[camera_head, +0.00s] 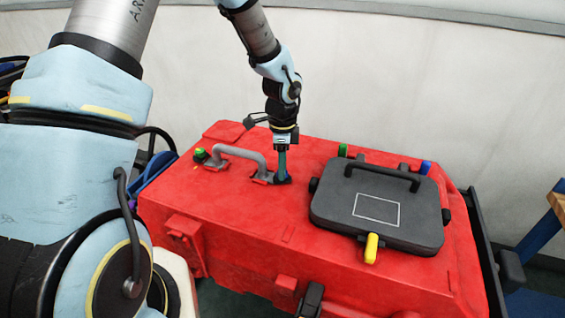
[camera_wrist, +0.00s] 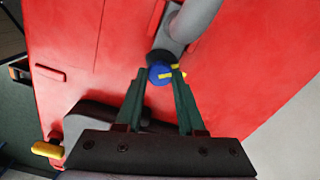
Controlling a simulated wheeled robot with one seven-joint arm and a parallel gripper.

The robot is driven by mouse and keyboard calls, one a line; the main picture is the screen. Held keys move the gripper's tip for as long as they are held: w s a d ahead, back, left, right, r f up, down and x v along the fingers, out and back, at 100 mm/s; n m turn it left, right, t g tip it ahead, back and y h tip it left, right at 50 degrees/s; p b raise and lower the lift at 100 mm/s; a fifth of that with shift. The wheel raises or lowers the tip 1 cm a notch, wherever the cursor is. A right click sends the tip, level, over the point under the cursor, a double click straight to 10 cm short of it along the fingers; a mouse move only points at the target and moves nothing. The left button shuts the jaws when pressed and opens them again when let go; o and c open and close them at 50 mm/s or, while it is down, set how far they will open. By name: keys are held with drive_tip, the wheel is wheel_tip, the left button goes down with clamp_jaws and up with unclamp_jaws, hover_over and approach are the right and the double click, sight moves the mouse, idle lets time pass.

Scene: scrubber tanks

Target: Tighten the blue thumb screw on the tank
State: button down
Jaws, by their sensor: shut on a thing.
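The red tank (camera_head: 235,225) fills the middle of the head view. My gripper (camera_head: 282,178) points down at the right end of a grey handle (camera_head: 240,153) on the tank's top. In the wrist view, the blue thumb screw (camera_wrist: 160,74) with a yellow mark sits between the tips of my gripper (camera_wrist: 160,78), at the foot of the grey handle (camera_wrist: 190,22). The fingers are shut on the screw. In the head view the fingers hide the screw.
A green knob (camera_head: 200,155) stands at the handle's left end. A dark lid (camera_head: 378,208) with a black handle lies to the right, with a yellow latch (camera_head: 371,248), a blue one (camera_head: 426,167) and a green one (camera_head: 343,150) around it. A pale wall stands behind.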

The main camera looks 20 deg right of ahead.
drive_tip(key=m+p, duration=0.1)
drive_tip(key=m, duration=0.2)
drive_tip(key=m+p, duration=0.1)
drive_tip(key=m, duration=0.2)
drive_tip(key=shift+w+r+p, duration=0.15)
drive_tip(key=shift+r+p, duration=0.05)
drive_tip(key=shift+p, duration=0.2)
drive_tip(key=shift+m, duration=0.3)
drive_tip(key=c, duration=0.5)
unclamp_jaws()
drive_tip(key=shift+f, duration=0.15)
wheel_tip(320, 180, up, 11)
drive_tip(key=b, duration=0.2)
drive_tip(key=shift+f, duration=0.1)
